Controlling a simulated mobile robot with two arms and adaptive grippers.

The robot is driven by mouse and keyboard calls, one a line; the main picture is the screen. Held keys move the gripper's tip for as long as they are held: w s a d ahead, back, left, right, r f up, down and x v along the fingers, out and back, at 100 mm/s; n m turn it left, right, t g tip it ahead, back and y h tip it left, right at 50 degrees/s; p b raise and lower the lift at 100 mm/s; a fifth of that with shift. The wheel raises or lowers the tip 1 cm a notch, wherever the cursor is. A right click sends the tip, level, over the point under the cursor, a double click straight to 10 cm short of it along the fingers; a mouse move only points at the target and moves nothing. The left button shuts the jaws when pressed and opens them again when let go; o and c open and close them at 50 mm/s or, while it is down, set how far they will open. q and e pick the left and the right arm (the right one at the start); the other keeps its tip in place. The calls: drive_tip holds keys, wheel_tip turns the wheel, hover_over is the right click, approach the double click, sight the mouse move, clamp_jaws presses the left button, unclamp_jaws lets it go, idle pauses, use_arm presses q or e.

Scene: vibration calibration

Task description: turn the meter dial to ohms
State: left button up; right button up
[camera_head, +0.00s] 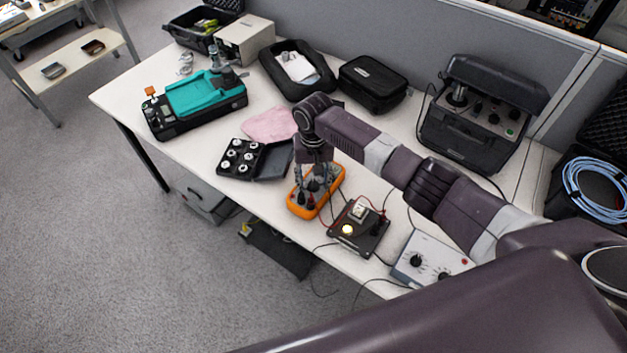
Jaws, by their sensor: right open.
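The meter (332,186) is an orange-edged handheld unit lying on the white table near its front edge, in the middle of the head view. My right arm comes in from the right, and its gripper (313,186) points down over the meter. The fingers are apart, around or just above the dial area. The dial is mostly hidden by the fingers, so I cannot tell its setting or whether the fingers touch it. My left gripper is not in view.
A black box with a small gauge and lit yellow lamp (360,230) stands right of the meter, with cables nearby. A grey control box (428,262) is further right. An open black case of round parts (240,158) and a pink cloth (268,125) lie left.

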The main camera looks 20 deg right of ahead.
sight(313, 184)
wheel_tip(313, 184, up, 12)
idle(0.6)
drive_tip(key=shift+o, duration=0.2)
